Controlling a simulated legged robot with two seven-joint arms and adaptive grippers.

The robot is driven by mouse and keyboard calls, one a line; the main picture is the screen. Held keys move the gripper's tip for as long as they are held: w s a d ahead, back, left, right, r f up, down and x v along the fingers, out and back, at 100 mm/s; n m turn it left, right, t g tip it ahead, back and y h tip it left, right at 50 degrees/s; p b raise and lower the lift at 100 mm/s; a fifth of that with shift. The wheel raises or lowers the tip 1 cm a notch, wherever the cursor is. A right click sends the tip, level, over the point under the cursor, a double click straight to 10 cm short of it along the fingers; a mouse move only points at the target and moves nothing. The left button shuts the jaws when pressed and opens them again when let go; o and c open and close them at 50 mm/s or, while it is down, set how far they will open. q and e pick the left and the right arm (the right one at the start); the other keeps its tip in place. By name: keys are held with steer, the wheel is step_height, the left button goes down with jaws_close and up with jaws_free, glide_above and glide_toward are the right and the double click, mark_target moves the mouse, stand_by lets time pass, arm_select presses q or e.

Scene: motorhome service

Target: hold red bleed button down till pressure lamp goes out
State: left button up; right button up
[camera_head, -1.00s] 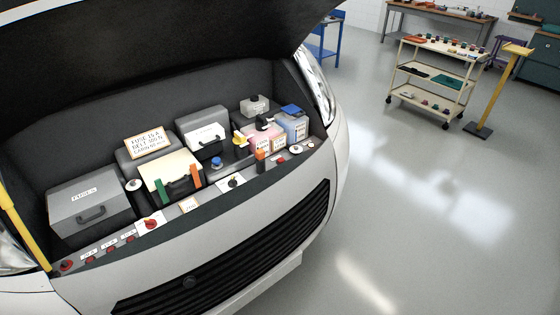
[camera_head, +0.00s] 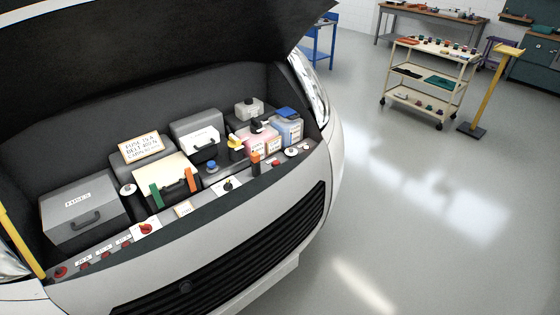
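Under the raised hood of the white motorhome, several red buttons sit along the front ledge. One red button (camera_head: 60,272) is at the far left end, and smaller red ones (camera_head: 106,255) follow it beside small labels. A red rotary knob (camera_head: 145,229) sits on a white plate. Another red button (camera_head: 276,163) is near the right end, beside round white-faced parts (camera_head: 291,152). I cannot tell which red button is the bleed button, nor which part is the pressure lamp or whether it is lit. Neither of my grippers is in view.
The bay holds a grey fuse box (camera_head: 82,212), a lidded box with green and orange clips (camera_head: 166,178), a labelled sign (camera_head: 141,147) and bottles (camera_head: 288,129). A yellow prop (camera_head: 18,240) stands at the left. A cart (camera_head: 425,80) stands back right; floor between is clear.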

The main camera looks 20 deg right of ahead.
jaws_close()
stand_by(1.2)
